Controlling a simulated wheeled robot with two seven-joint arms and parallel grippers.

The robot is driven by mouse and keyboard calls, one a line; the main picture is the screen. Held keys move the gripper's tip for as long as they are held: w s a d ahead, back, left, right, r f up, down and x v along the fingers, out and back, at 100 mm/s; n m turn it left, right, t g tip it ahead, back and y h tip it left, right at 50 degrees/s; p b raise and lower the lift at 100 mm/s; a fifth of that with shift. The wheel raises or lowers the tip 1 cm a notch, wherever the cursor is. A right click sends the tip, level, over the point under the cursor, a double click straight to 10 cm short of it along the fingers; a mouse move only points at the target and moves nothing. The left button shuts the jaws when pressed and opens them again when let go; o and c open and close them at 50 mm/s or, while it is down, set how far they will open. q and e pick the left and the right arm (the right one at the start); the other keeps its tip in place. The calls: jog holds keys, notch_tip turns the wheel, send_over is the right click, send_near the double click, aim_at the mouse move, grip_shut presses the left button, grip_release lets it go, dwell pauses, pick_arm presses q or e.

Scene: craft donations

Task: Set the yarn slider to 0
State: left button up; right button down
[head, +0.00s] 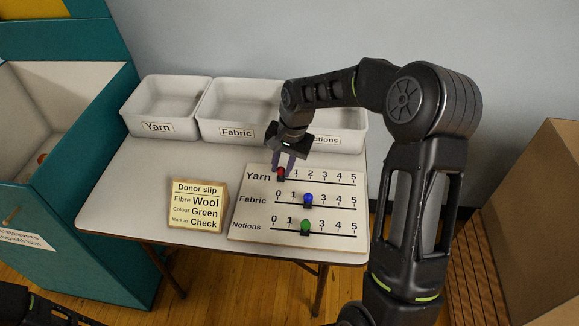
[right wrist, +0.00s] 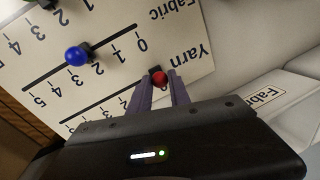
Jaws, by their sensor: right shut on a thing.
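The slider board (head: 340,238) lies on the table with three rows, Yarn, Fabric and Notions, each marked 0 to 5. The red yarn knob (head: 281,174) is at the 0 end of the top row, left of the 1. My right gripper (head: 284,166) reaches down over it and is shut on it. In the right wrist view the red knob (right wrist: 159,78) sits between the purple fingers (right wrist: 160,88), near the 0. The yarn row's 0 is covered in the head view. My left gripper is not in view.
The blue fabric knob (head: 308,200) and green notions knob (head: 305,226) stand near 2 on their rows. A donor slip (head: 197,205) stands left of the board. White Yarn (head: 157,127), Fabric (head: 236,132) and Notions (head: 345,140) bins line the back.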

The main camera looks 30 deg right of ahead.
jog(key=shift+w+a+r, duration=0.1)
jog(key=shift+a, duration=0.1)
jog(key=c, duration=1.2)
grip_release()
jog(key=shift+c, duration=0.2)
notch_tip(320, 180, up, 8)
jog(key=s, duration=0.1)
jog(key=shift+d+f, duration=0.25)
jog(key=shift+d, duration=0.2)
jog(key=shift+r, duration=0.1)
